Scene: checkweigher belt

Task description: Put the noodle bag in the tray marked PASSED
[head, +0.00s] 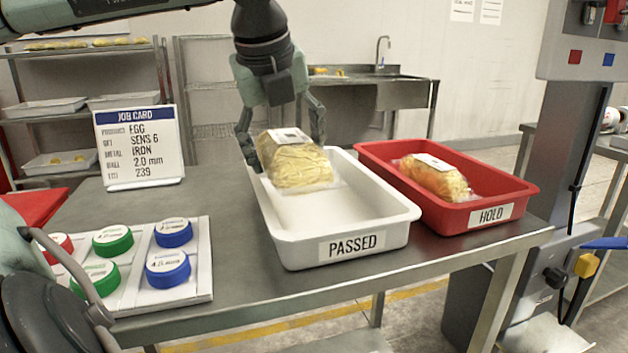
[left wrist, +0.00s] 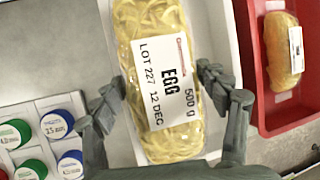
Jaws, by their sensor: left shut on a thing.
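The noodle bag (head: 297,166), clear with yellow noodles and a white label, is between the fingers of my left gripper (head: 281,135), which is shut on it. In the left wrist view the bag (left wrist: 160,130) reads EGG, 500 g, LOT 227, 12 DEC, with fingers of my left gripper (left wrist: 168,98) on both its long sides. The bag is over the far half of the white tray marked PASSED (head: 352,246); whether its underside touches the tray floor I cannot tell. The rest of that tray is empty. My right gripper is not in view.
A job card (head: 139,146) reading EGG, LOT 239 and a board of coloured discs (head: 170,233) are on the left. A metal post (head: 573,140) rises at right.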

